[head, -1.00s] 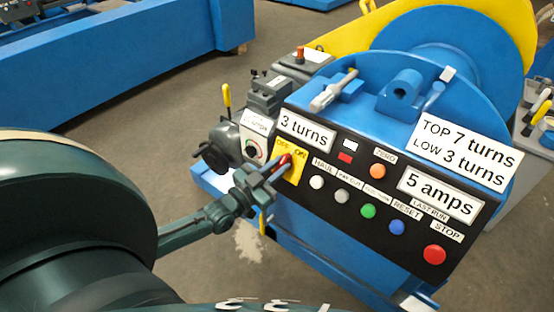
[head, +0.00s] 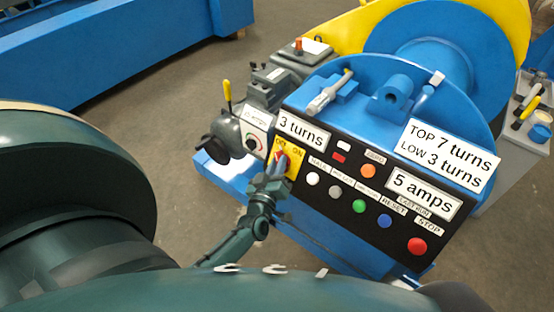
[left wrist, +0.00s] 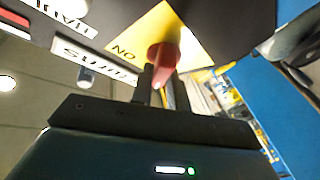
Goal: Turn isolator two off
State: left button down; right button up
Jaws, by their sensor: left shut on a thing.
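The isolator's red handle (head: 281,158) sits on a yellow plate (head: 292,168) marked OFF and ON, at the upper left of the black control panel. My left gripper (head: 275,171) is shut on the handle, reaching it from below. The red handle (left wrist: 163,57) also shows in the left wrist view, between the two dark fingers (left wrist: 158,78). The ON mark is readable there beside it. The fingers partly cover the handle, so its exact setting is hard to read. My right gripper is not in view.
The panel holds several buttons near the handle, including a red stop button (head: 417,246) and a green one (head: 359,206). A grey unit with a yellow-knobbed lever (head: 227,92) stands just left. A blue drum (head: 430,60) is behind. Open floor lies left.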

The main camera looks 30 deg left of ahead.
pick_arm(q)
jog(key=shift+r+n+p, duration=0.15)
jog(key=shift+n+p, duration=0.15)
jog(key=shift+n, duration=0.3)
jog(key=shift+g+y, duration=0.3)
jog(key=shift+g, duration=0.1)
jog(key=shift+n, duration=0.5)
jog(key=c, duration=1.4)
grip_release()
jog(key=shift+o, duration=0.2)
jog(key=shift+s, duration=0.15)
